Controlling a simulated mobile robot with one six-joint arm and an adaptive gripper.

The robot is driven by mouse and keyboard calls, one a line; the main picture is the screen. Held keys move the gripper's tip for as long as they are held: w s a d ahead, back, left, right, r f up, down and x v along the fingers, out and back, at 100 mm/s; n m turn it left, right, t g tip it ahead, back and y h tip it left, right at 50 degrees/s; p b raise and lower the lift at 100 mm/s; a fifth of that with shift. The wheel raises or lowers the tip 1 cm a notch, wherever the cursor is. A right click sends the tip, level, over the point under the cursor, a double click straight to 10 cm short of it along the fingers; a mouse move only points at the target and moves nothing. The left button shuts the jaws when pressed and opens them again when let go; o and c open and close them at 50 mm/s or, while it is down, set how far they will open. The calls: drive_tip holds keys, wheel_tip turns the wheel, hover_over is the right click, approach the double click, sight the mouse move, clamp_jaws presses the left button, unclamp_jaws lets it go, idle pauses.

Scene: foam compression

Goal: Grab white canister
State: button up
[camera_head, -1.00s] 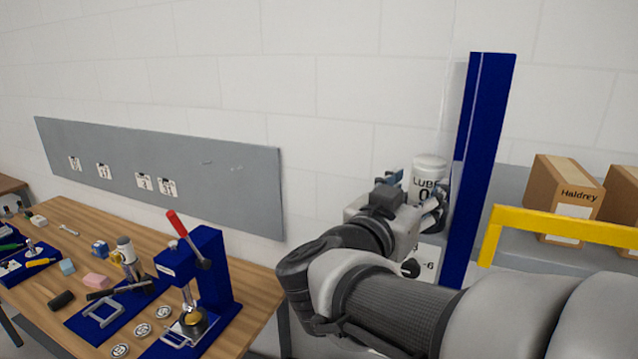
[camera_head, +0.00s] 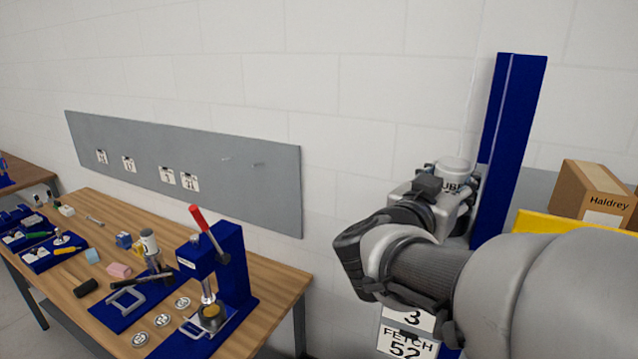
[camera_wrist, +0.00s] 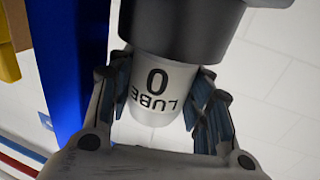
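The white canister (camera_head: 456,166), with black "LUBE" lettering, stands upright beside the blue post; only its top part shows in the head view. My gripper (camera_head: 452,180) reaches around it there and hides its lower part. In the wrist view the white canister (camera_wrist: 158,88) shows upside down with "LUBE 0" on it. My gripper (camera_wrist: 165,92) has one finger on each side of it. The finger pads press close against its sides and look shut on it. A dark cylinder (camera_wrist: 180,30) adjoins its lower end; I cannot tell whether it belongs to the canister.
A "FETCH 52" sign (camera_head: 404,343) hangs below my arm. A yellow bar (camera_head: 550,224) and a cardboard box (camera_head: 590,195) are at the right. The wooden workbench (camera_head: 262,283), with a blue press (camera_head: 234,262), is at the left.

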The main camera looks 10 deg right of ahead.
drive_tip(key=shift+c, duration=1.2)
